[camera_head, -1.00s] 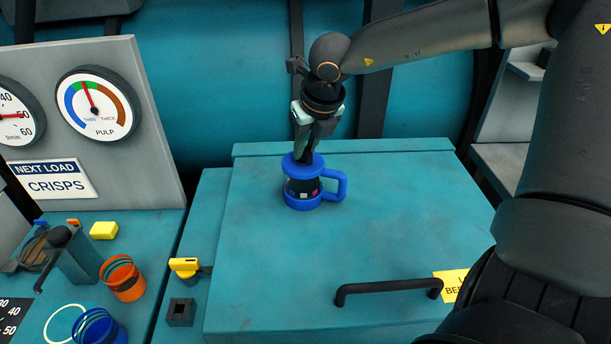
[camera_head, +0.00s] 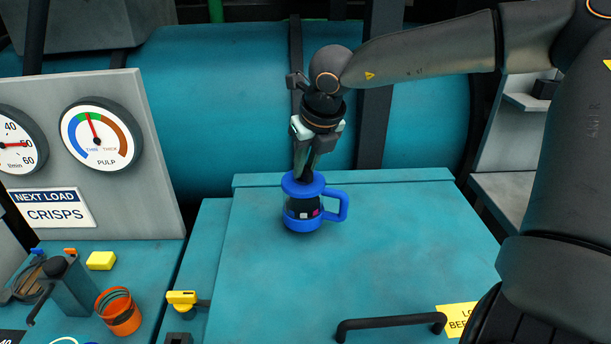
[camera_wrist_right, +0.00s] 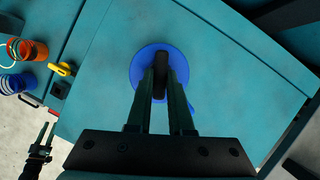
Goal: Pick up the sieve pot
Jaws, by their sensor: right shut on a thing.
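The sieve pot (camera_head: 304,222) is a clear, dark-looking vessel with a blue lid, blue base band and blue handle on its right. It is upright over the teal chest top, seemingly a little above it. My right gripper (camera_head: 303,176) points down and is shut on the dark knob of its lid. In the right wrist view the round blue lid (camera_wrist_right: 142,75) lies under the fingers (camera_wrist_right: 160,75), with the knob between them. My left gripper (camera_wrist_right: 46,135) shows small at the lower left of that view; its opening is too small to judge.
The teal chest (camera_head: 400,250) has a black bar handle (camera_head: 390,321) and a yellow label (camera_head: 459,319). At left are an orange ringed container (camera_head: 119,312), a yellow block (camera_head: 101,260) and a yellow lever (camera_head: 182,297). A gauge panel (camera_head: 140,150) stands behind them. The chest top around the pot is clear.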

